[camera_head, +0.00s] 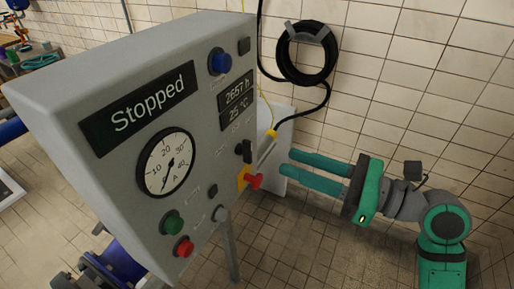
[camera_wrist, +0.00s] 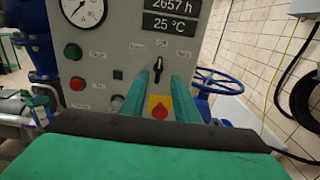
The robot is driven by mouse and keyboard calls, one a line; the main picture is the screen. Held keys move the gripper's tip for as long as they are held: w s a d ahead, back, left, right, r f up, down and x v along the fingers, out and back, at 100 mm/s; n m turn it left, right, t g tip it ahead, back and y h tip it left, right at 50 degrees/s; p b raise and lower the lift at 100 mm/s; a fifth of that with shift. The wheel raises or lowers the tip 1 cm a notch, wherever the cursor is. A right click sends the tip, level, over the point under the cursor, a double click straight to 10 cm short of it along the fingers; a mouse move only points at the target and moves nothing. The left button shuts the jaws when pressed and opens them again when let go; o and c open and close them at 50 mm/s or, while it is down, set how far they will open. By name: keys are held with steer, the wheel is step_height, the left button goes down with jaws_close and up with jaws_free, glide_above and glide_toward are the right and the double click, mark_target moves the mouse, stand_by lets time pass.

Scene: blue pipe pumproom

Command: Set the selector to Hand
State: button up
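The selector (camera_head: 246,151) is a black knob on the right part of the grey panel, below the digital readouts. In the wrist view the selector (camera_wrist: 157,68) stands roughly upright, with small labels around its top that are too blurred to read surely. My gripper (camera_head: 288,162) is open and empty, its two teal fingers pointing at the panel from the right, apart from the knob. In the wrist view my gripper (camera_wrist: 157,75) has one finger on each side of the selector's line of sight.
A red knob on a yellow plate (camera_head: 252,181) sticks out just below the selector. Green (camera_head: 173,223) and red (camera_head: 184,247) buttons sit lower left. The display (camera_head: 138,108) reads Stopped. A black hose coil (camera_head: 307,53) hangs on the tiled wall. A blue handwheel (camera_wrist: 218,80) stands behind the panel.

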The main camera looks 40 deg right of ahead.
mark_target(251, 148)
steer(key=x, duration=0.9)
steer(key=shift+w+a, duration=0.2)
steer(key=shift+w, duration=0.05)
steer(key=shift+c, duration=0.3)
jaws_close()
